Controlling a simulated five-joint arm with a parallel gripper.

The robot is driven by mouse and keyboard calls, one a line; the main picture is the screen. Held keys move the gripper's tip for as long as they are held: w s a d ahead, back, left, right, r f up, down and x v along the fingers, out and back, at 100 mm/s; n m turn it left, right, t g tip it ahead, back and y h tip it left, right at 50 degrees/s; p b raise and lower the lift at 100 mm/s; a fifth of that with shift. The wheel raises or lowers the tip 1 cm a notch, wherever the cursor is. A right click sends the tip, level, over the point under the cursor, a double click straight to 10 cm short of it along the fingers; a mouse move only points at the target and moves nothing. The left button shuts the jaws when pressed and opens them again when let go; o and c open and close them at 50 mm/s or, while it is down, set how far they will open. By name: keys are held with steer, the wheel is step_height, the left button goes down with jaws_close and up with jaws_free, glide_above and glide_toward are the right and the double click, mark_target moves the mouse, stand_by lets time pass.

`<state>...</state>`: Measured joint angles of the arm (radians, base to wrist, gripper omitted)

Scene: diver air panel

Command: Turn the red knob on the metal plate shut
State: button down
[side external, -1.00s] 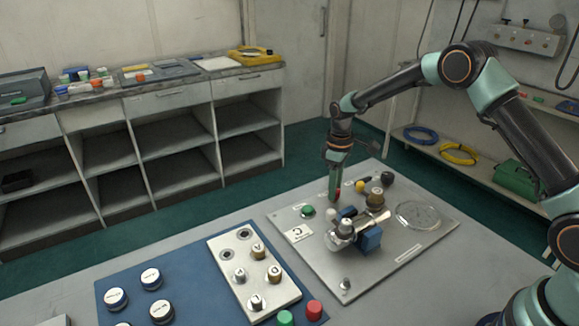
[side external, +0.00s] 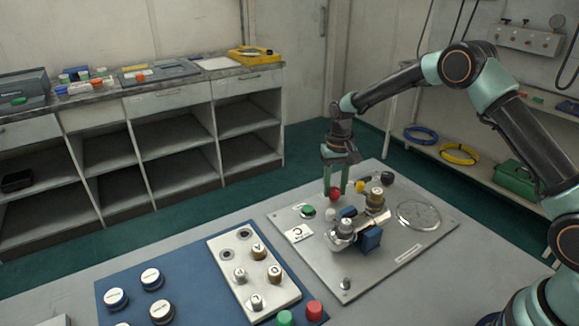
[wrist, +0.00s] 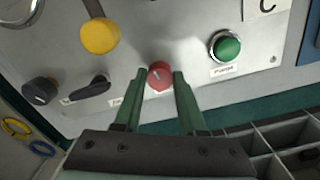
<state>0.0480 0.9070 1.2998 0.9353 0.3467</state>
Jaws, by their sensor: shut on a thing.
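The red knob (side external: 335,195) sits on the metal plate (side external: 316,256), towards its far side. In the wrist view the red knob (wrist: 160,76) shows a pale mark on its face. My gripper (side external: 336,189) points down over it, one finger on each side. In the wrist view my gripper (wrist: 162,73) has its green fingertips against the knob's sides, shut on it. The fingers hide part of the knob's edge in the side view.
A green button (side external: 308,211) lies left of the red knob. A yellow knob (side external: 360,187) and a black knob (side external: 387,178) are to its right. A metal valve assembly with a blue block (side external: 370,239) stands in front.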

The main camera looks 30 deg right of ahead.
mark_target(335, 190)
steer(key=shift+r+m, duration=0.15)
steer(key=shift+m, duration=0.85)
steer(key=shift+c, duration=2.3)
jaws_free()
step_height(335, 190, up, 12)
